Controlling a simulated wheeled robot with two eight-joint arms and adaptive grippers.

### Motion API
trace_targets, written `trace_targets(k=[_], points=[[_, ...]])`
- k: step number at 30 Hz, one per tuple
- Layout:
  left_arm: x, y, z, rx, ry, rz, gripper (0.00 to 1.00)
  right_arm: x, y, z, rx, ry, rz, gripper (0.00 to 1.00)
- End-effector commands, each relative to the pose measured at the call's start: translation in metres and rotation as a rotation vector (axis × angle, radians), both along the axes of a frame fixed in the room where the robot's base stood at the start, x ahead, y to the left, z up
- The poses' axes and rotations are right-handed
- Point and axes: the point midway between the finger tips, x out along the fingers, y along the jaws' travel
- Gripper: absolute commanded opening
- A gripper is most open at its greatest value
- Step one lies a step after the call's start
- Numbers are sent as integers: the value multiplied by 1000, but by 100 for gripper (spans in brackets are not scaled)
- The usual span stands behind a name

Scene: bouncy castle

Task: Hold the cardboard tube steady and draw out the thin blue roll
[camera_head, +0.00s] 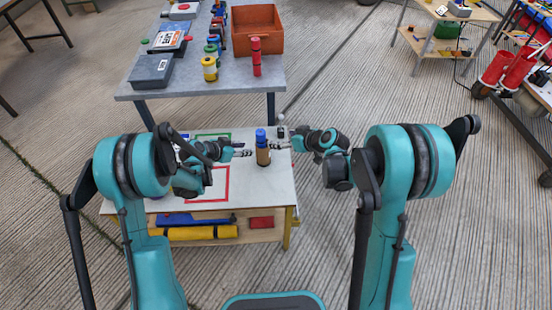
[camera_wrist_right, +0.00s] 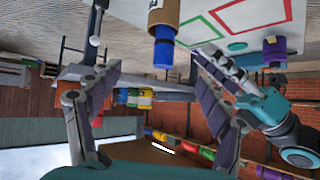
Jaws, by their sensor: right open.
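The brown cardboard tube (camera_head: 263,156) stands upright on the small white-topped table, with the thin blue roll (camera_head: 261,136) sticking out of its top. In the right wrist view, which is upside down, the tube (camera_wrist_right: 166,14) and the blue roll (camera_wrist_right: 163,48) show beyond my fingers. My right gripper (camera_head: 280,146) is just right of the tube and roll; it is open, its fingers (camera_wrist_right: 156,66) apart with nothing between them.
The white-topped table (camera_head: 280,185) has red and green outlined squares, and a shelf below with a yellow roll (camera_head: 203,233). Behind it a grey table (camera_head: 205,90) holds an orange bin (camera_head: 258,30), several coloured rolls and a grey case (camera_head: 152,71). A purple object (camera_wrist_right: 274,47) stands on the white table.

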Motion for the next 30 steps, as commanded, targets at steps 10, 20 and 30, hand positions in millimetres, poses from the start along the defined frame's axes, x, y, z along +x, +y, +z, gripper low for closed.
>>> trace_targets(k=[10, 20, 30], points=[[0, 0, 0, 0, 0, 0, 34, 37, 16, -98, 52, -150, 108, 78], [0, 0, 0, 0, 0, 0, 34, 37, 23, -152, 77, -242, 154, 78], [0, 0, 0, 0, 0, 0, 34, 60, 48, -170, 79, -248, 160, 78]])
